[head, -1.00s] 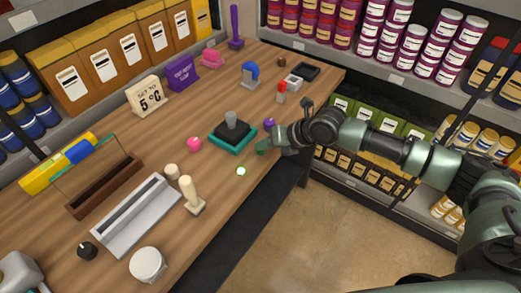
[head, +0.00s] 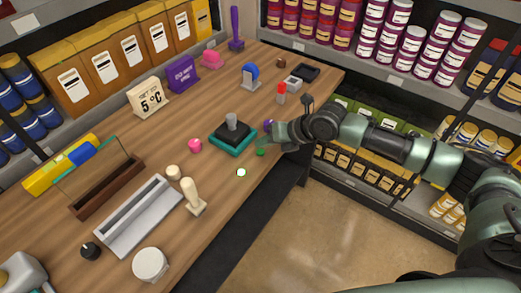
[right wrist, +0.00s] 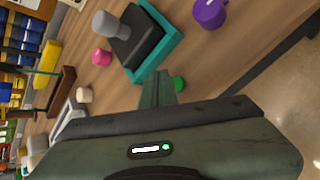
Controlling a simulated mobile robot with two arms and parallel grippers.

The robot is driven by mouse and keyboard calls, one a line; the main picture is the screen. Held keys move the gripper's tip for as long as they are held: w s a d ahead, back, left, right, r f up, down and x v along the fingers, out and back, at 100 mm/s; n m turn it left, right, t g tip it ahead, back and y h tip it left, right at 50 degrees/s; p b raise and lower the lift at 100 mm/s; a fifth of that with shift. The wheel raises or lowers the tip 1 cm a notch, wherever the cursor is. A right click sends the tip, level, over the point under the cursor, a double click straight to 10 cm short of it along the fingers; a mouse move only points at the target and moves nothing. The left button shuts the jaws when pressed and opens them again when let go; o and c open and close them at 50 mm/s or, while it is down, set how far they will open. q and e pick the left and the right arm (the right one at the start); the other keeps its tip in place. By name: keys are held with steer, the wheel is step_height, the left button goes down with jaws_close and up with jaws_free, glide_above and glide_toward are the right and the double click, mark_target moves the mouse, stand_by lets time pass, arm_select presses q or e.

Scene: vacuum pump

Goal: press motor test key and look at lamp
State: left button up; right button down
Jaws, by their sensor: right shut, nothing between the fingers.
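A small round green key (head: 261,152) sits on the wooden counter near its front edge. It also shows in the right wrist view (right wrist: 179,83), just beside my fingers. A small pale round disc with a greenish edge (head: 241,172), which looks like the lamp, lies a little to the left and nearer the front. My right gripper (head: 268,143) is shut and empty, its tips close to the green key; I cannot tell whether they touch it. It also shows in the right wrist view (right wrist: 158,88). My left gripper is not in view.
A dark block with a grey post on a teal base (head: 233,140) stands left of my right gripper. A purple knob (head: 269,124) is just behind it and a pink one (head: 195,146) further left. The counter's front edge is close by.

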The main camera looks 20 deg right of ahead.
mark_target(263, 153)
steer(key=shift+r+p, duration=1.4)
steer(key=shift+r, duration=0.9)
steer(key=shift+f, duration=0.1)
